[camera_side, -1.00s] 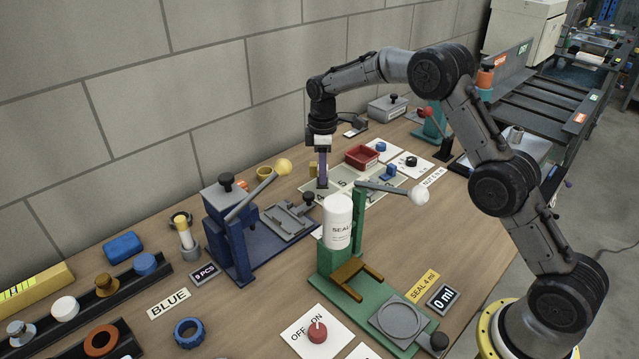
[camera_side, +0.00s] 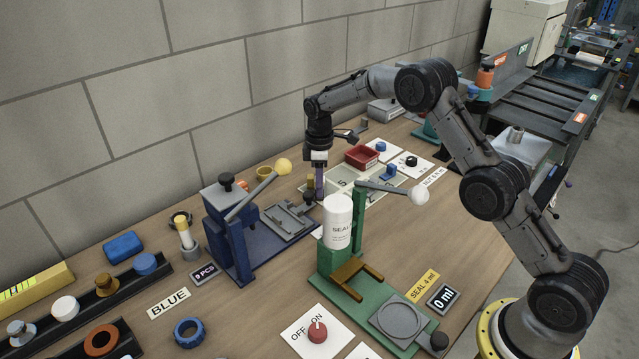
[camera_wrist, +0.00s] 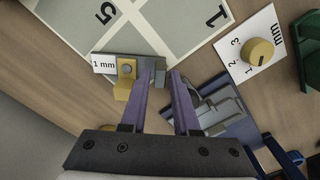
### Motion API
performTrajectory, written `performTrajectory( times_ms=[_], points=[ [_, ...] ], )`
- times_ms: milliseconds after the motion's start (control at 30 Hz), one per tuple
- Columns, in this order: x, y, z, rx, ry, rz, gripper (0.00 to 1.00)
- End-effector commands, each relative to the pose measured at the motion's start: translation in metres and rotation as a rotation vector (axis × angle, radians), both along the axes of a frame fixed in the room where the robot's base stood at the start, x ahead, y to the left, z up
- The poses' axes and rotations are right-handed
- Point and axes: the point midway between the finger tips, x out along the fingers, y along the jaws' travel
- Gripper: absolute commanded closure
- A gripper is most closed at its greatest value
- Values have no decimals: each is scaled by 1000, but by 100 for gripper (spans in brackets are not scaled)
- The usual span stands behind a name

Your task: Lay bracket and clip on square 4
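My gripper (camera_wrist: 168,78) has two purple fingers, with a gap between their tips. It also shows in the side view (camera_side: 319,192), low at the near-left edge of the pale numbered board (camera_side: 338,176). In the wrist view the board's squares 5 and 1 (camera_wrist: 190,22) show; I cannot make out square 4. Beside the left fingertip is a grey piece with a yellow block (camera_wrist: 125,78) and a "1 mm" label (camera_wrist: 104,63). I cannot tell if the finger touches it. A small blue piece (camera_side: 388,173) sits at the board's right side. I cannot identify bracket or clip with certainty.
A blue press with a grey plate (camera_side: 285,222) stands left of my gripper. A green stand with a white SEAL bottle (camera_side: 338,222) stands in front. A yellow dial on a card (camera_wrist: 257,52) is close by.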

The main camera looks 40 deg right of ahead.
Motion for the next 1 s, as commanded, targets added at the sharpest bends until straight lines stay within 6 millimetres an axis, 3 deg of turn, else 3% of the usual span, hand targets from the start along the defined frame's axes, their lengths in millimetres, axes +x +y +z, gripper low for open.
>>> performTrajectory(
  times_ms=[100, 467, 1000],
  points=[
    [0, 0, 0, 0, 0, 0, 53],
    [0, 0, 7, 0, -1, 0, 53],
    [1, 0, 103, -1, -4, 0, 53]
  ],
)
